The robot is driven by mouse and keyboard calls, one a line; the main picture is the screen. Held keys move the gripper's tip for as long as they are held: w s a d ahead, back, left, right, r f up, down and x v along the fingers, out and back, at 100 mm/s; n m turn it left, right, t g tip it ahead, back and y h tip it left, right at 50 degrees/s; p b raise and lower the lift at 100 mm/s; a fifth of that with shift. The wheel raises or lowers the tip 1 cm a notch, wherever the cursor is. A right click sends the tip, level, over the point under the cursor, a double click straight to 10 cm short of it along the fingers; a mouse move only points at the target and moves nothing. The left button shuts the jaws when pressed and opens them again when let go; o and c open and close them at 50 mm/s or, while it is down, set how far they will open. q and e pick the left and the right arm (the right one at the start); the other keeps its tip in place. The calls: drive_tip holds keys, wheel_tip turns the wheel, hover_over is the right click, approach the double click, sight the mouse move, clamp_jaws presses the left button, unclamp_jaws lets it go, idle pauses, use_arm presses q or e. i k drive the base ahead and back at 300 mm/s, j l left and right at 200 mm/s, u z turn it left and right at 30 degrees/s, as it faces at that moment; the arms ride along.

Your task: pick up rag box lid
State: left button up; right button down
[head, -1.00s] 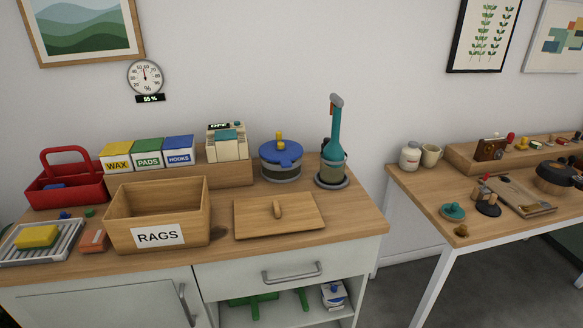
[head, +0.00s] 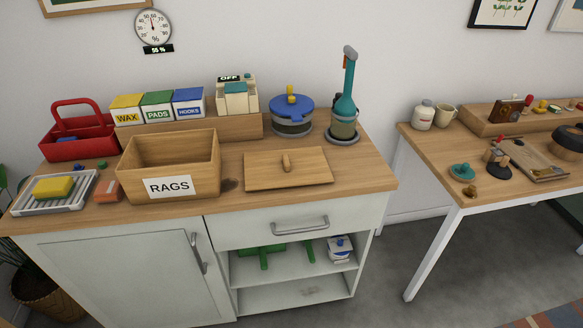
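The rag box lid (head: 308,170) is a flat wooden board with a small upright wooden handle (head: 286,163) in its middle. It lies flat on the wooden counter, to the right of the open rag box (head: 130,183) labelled RAGS. The box is uncovered and looks empty from here. Neither of my grippers shows in the head view.
Behind the lid are a blue-lidded pot (head: 292,126) and a teal brush in its holder (head: 344,112). A wooden riser (head: 243,126) carries small boxes at the back. A drawer handle (head: 300,224) juts out below. The counter's front right is clear.

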sight(301, 166)
drive_tip(key=i+j+z, duration=0.1)
drive_tip(key=j+z, duration=0.3)
drive_tip(key=j, duration=0.2)
drive_tip(key=j+z, duration=0.4)
drive_tip(key=j, duration=0.25)
drive_tip(key=j+z, duration=0.4)
drive_tip(key=j, duration=0.2)
